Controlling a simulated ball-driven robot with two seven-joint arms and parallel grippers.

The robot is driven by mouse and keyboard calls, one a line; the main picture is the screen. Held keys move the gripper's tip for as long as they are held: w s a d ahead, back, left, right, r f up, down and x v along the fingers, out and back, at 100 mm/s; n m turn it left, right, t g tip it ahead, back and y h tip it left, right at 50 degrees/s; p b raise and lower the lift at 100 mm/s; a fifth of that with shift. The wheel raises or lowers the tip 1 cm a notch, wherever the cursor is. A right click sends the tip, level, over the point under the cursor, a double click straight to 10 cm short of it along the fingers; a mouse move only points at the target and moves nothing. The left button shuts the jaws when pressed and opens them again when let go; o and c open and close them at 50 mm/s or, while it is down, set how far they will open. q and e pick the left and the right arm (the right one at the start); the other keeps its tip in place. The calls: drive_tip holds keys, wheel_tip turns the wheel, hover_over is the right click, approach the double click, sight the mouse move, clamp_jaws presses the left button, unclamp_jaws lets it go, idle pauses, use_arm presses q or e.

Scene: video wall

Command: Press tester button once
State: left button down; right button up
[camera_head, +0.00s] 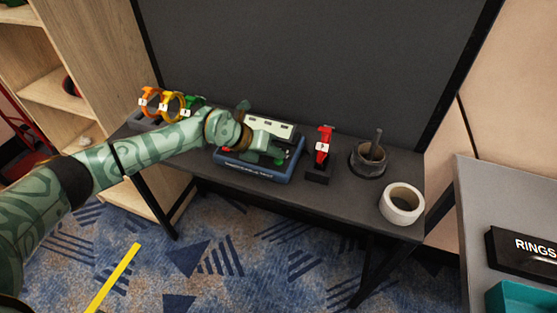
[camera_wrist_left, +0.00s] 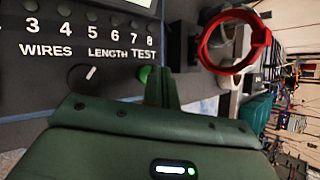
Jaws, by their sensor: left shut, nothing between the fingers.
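The tester (camera_head: 253,172) is a box with a blue base and a pale upper panel, on the dark bench in the head view. Its dark face (camera_wrist_left: 25,105) fills the upper left of the left wrist view, with the words WIRES, LENGTH and TEST, and a round knob (camera_wrist_left: 82,76). The green button (camera_wrist_left: 143,74) below TEST is partly hidden by my fingers. My left gripper (camera_head: 280,154) is shut and empty over the tester. In the left wrist view its closed fingertips (camera_wrist_left: 162,78) are right beside the button; I cannot tell whether they touch it. My right gripper is not in view.
A red cable loop (camera_head: 323,147) stands right of the tester, then a dark pot (camera_head: 368,163) and a white roll (camera_head: 401,204). Orange, yellow and green loops (camera_head: 196,101) stand at the bench's left end. A dark wall panel (camera_head: 310,60) rises behind.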

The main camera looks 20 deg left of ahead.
sight(274, 162)
use_arm(q)
drive_tip(key=shift+f, duration=0.25)
drive_tip(key=shift+f, duration=0.4)
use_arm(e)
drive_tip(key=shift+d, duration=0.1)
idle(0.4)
use_arm(q)
drive_tip(key=shift+r, duration=0.1)
drive_tip(key=shift+r+p, duration=0.65)
drive_tip(key=shift+r, duration=0.1)
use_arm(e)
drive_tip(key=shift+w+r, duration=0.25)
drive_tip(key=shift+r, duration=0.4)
